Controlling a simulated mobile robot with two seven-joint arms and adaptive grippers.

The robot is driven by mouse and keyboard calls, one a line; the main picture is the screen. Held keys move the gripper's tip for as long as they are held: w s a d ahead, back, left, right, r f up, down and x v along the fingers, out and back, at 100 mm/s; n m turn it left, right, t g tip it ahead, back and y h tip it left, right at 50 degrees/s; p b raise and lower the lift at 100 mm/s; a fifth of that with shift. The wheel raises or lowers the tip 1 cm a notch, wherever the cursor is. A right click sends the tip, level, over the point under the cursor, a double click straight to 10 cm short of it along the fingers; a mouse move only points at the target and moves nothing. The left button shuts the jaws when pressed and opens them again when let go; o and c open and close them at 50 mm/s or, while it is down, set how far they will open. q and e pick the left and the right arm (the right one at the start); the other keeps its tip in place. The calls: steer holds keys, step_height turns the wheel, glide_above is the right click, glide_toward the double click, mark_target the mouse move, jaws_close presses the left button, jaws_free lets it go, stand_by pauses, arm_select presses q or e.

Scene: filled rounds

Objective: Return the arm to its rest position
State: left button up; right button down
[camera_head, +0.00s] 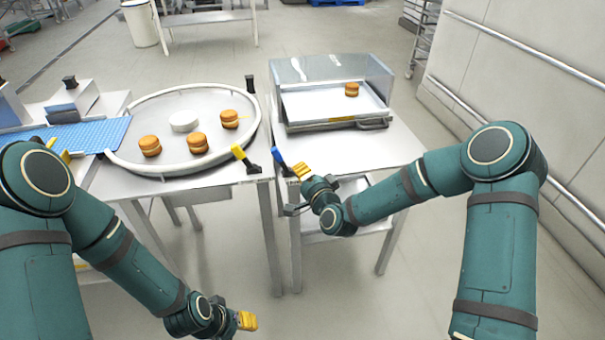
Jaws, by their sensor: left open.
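My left arm (138,265) comes in from the left and reaches down to the bottom of the view. My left gripper (245,321) hangs low over the floor, in front of the round-tray table, open, with no object seen in it. My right arm (385,195) reaches in from the right. My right gripper (301,172) is at the front edge of the right-hand table, near a blue-tipped handle (279,158). Its fingers are seen at a poor angle, so whether they are apart is unclear. I see no filled round in it.
A round tray (112,162) holds several filled rounds and a white disc (184,121). A clear-lidded case (332,68) holds one filled round (352,89). A yellow-tipped handle (238,152) stands at the left table's front edge. A wall with rails (520,100) is at the right. Floor is open in front.

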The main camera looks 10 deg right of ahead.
steer(key=s+a+f+n+g, duration=0.3)
steer(key=s+f+n+g, duration=0.4)
steer(key=s+f, duration=0.7)
steer(key=s+d+f+n+g, duration=0.1)
steer(key=s+g, duration=0.3)
steer(key=s, duration=0.4)
steer(key=s+d+f+n+g, duration=0.1)
steer(key=s+f+g, duration=0.2)
steer(key=s, duration=0.5)
steer(key=shift+s+d+f+g+h, duration=0.25)
steer(key=shift+d+f+g+h, duration=0.15)
steer(key=shift+f, duration=0.4)
arm_select(q)
steer(key=shift+c, duration=1.3)
steer(key=shift+d, duration=0.1)
steer(key=shift+c, duration=0.3)
arm_select(e)
steer(key=shift+d, duration=0.1)
